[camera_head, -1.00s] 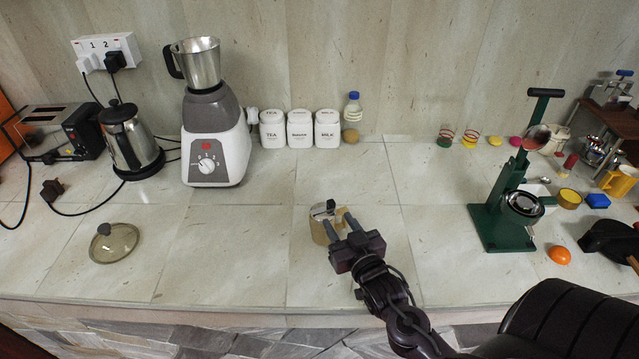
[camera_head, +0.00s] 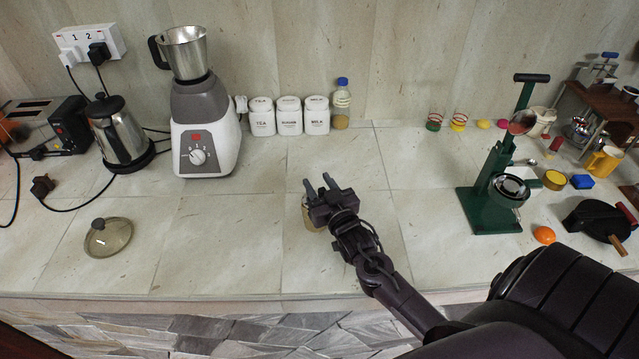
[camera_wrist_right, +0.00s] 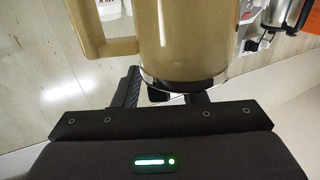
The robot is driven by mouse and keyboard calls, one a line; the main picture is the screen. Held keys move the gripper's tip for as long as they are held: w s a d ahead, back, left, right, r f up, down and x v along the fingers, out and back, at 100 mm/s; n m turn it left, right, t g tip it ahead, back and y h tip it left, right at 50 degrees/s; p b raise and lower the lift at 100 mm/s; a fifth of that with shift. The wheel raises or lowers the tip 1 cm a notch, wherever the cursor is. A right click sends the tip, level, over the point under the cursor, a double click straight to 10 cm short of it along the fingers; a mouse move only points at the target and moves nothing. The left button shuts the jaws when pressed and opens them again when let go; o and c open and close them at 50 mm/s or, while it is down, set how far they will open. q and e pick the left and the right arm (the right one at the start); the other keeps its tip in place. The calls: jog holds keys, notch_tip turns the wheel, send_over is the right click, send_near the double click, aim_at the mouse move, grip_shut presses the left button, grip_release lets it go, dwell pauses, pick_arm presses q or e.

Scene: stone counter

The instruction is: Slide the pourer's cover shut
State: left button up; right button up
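The pourer (camera_head: 309,218) is a tan jug standing on the counter. My right gripper (camera_head: 319,181) covers its top and right side in the head view. In the right wrist view the pourer (camera_wrist_right: 180,35) looks upside down, with its tan handle (camera_wrist_right: 88,30) at the left and a silvery metal band at its top end. The right gripper (camera_wrist_right: 164,93) has its fingers spread, one beside the metal band and one partly hidden by it. I cannot tell whether either touches. The cover's position is hidden. My left gripper is not in view.
A blender (camera_head: 203,120) and three white canisters (camera_head: 289,118) stand behind. A glass lid (camera_head: 108,240) lies at the left. A green press (camera_head: 497,190) and an orange ball (camera_head: 544,235) are at the right. The counter (camera_head: 230,235) around the pourer is clear.

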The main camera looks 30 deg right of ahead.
jog(key=c, duration=0.7)
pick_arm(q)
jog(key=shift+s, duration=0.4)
pick_arm(e)
grip_shut()
jog(key=shift+a, duration=0.1)
jog(key=shift+w+a, duration=0.1)
jog(key=shift+a, duration=0.25)
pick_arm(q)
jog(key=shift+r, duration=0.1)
pick_arm(e)
jog(key=shift+a, duration=0.1)
jog(key=o, duration=0.7)
grip_release()
